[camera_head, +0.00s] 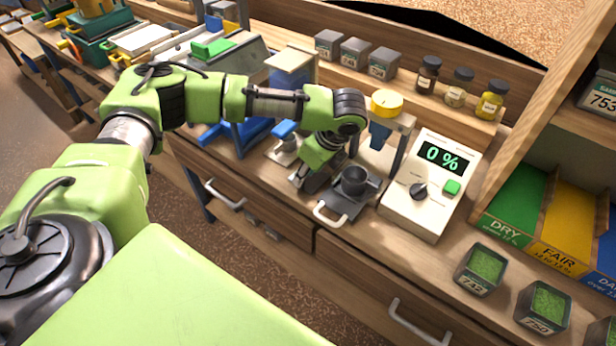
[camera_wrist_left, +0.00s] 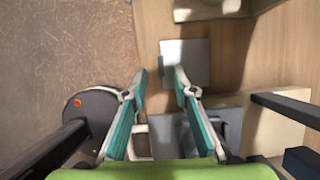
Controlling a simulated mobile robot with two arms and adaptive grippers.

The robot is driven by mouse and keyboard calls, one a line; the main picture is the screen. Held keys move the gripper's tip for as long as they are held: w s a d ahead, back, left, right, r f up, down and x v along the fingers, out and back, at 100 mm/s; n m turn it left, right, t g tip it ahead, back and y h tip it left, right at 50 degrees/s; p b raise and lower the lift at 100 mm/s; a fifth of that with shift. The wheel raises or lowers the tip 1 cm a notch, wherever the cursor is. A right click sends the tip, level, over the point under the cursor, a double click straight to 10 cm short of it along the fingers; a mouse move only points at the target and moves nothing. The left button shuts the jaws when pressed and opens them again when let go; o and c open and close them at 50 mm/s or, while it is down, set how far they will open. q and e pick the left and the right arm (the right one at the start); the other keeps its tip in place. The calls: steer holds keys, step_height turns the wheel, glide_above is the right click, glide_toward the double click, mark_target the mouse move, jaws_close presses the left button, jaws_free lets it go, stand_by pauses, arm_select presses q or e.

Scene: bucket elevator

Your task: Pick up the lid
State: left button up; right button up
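My left gripper (camera_head: 306,182) is low over the bench front, just left of a dark tray with a cup-like dark part (camera_head: 355,181) and a pale handle. In the left wrist view the left gripper (camera_wrist_left: 160,73) is open, with a gap between its teal fingers and nothing held. A flat grey square plate (camera_wrist_left: 186,61), which may be the lid, lies on the wood just beyond the fingertips. The right fingertip is close to its near left part; I cannot tell whether they touch. In the head view the gripper mostly hides this spot. My right gripper is not in view.
A white meter (camera_head: 430,185) reading 0 % stands right of the tray. A post with a yellow cap (camera_head: 387,103) rises behind it. A blue-knobbed metal piece (camera_head: 285,133) is behind the gripper. Drawer handles (camera_head: 225,195) project at the front. Green-filled cups (camera_head: 480,268) sit at right.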

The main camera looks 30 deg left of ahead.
arm_select(q)
steer(key=x, duration=0.4)
steer(key=shift+w, duration=0.1)
jaws_close()
steer(key=shift+r, duration=0.15)
steer(key=shift+r, duration=0.2)
step_height(320, 180, up, 2)
steer(key=shift+r, duration=0.15)
steer(key=s+d+r+b, duration=0.1)
steer(key=s+d+r, duration=0.1)
steer(key=s+r, duration=0.8)
steer(key=s, duration=0.3)
steer(key=shift+s+d, duration=0.35)
steer(key=shift+s, duration=0.05)
